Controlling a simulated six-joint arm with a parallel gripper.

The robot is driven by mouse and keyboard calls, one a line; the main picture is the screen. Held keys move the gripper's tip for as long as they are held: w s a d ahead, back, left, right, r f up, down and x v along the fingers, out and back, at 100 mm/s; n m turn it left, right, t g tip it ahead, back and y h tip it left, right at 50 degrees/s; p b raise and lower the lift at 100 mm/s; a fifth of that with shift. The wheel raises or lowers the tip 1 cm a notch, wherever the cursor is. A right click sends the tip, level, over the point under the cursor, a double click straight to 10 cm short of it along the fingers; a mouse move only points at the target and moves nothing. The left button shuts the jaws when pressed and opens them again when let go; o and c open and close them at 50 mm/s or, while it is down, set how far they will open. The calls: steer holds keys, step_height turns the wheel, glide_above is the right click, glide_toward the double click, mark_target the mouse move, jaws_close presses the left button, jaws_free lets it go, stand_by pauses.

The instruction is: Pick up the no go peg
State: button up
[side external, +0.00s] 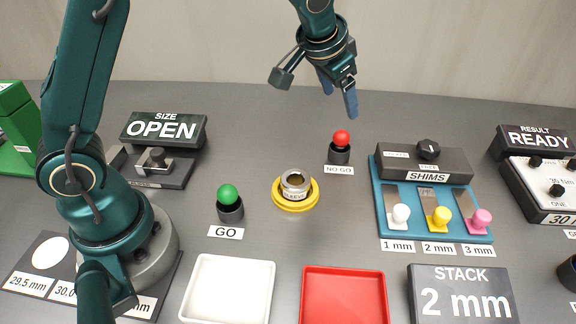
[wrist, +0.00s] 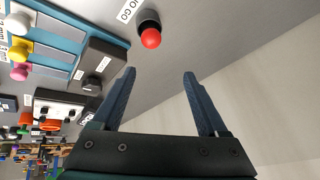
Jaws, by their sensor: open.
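The no go peg (side external: 341,138) has a red ball top and stands upright in a black holder (side external: 339,155) behind a NO GO label. It also shows in the wrist view (wrist: 151,38), ahead of my fingers and between their lines. My gripper (side external: 338,100) is above the peg in the side external view, with its blue fingers apart and nothing between them. In the wrist view my gripper (wrist: 158,85) is open and empty, and the peg is apart from both fingers.
A green-topped go peg (side external: 228,194) and a sleeve on a yellow ring (side external: 295,204) stand to the left. The blue shims tray (side external: 376,200) is close on the right. White (side external: 187,300) and red (side external: 307,300) trays lie in front. The table behind the peg is clear.

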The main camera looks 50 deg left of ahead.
mark_target(341, 134)
steer(key=shift+g, duration=0.5)
steer(key=f, duration=0.4)
steer(key=shift+d+f, duration=0.35)
steer(key=shift+f, duration=0.05)
steer(key=shift+x, duration=2.5)
jaws_close()
